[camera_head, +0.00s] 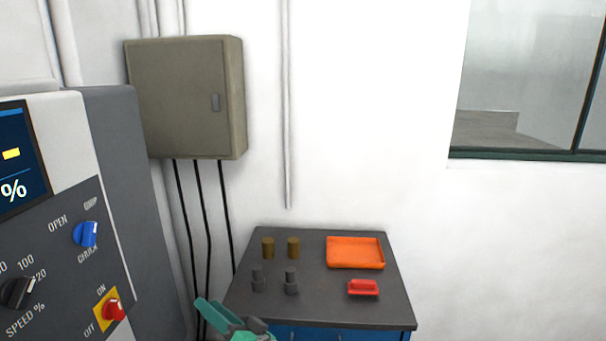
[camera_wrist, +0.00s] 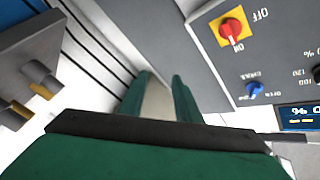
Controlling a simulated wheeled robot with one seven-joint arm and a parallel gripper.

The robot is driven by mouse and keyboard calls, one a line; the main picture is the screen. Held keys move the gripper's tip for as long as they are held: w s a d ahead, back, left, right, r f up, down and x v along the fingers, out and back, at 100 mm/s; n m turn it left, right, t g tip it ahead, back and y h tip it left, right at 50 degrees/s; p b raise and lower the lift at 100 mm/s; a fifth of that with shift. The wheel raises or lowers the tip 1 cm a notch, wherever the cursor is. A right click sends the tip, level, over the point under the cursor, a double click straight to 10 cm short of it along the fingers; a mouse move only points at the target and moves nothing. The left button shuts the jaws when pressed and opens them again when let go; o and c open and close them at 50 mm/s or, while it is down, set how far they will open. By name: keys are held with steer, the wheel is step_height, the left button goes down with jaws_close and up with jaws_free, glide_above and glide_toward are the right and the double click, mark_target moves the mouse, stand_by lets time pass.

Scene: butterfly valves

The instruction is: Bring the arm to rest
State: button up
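My gripper (camera_wrist: 162,77) shows in the wrist view as two green fingers with a gap between them. It is open, and nothing is seen between the fingers. In the head view only a teal part of my gripper (camera_head: 208,304) shows at the bottom edge, left of the table's front corner. Most of my arm is out of view there. The gripper appears apart from the table and the control panel.
A grey control panel (camera_head: 62,240) with knobs stands at the left, close to my gripper. A dark-topped table (camera_head: 325,310) holds brass cylinders (camera_head: 268,247), dark stepped parts (camera_head: 291,282), an orange tray (camera_head: 355,240) and a red piece (camera_head: 363,288). A cabinet (camera_head: 185,100) hangs behind.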

steer(key=s+d+f+m+t+h, duration=0.1)
steer(key=s+d+f+m+h, duration=0.15)
steer(key=s+d+f, duration=0.4)
steer(key=s+d+f+m+t+h, duration=0.1)
steer(key=s+d+f+t+h, duration=0.2)
steer(key=f, duration=0.6)
steer(key=s+d+f+m+h, duration=0.2)
steer(key=s+d+f+h, duration=0.15)
steer(key=f, duration=0.45)
steer(key=s+d+f+h, duration=0.2)
steer(key=s+d, duration=0.1)
steer(key=s, duration=0.5)
steer(key=s+d+f+h, duration=0.2)
steer(key=s+h, duration=0.1)
steer(key=s, duration=0.5)
steer(key=s+d+r+n, duration=0.1)
steer(key=s+r+n, duration=0.1)
steer(key=s, duration=0.5)
steer(key=s+d+r+n, duration=0.1)
steer(key=s+r+n, duration=0.1)
steer(key=s, duration=0.5)
steer(key=shift+d+r+h, duration=0.25)
steer(key=shift+r+h, duration=0.15)
steer(key=shift+r, duration=0.25)
steer(key=shift+n, duration=0.25)
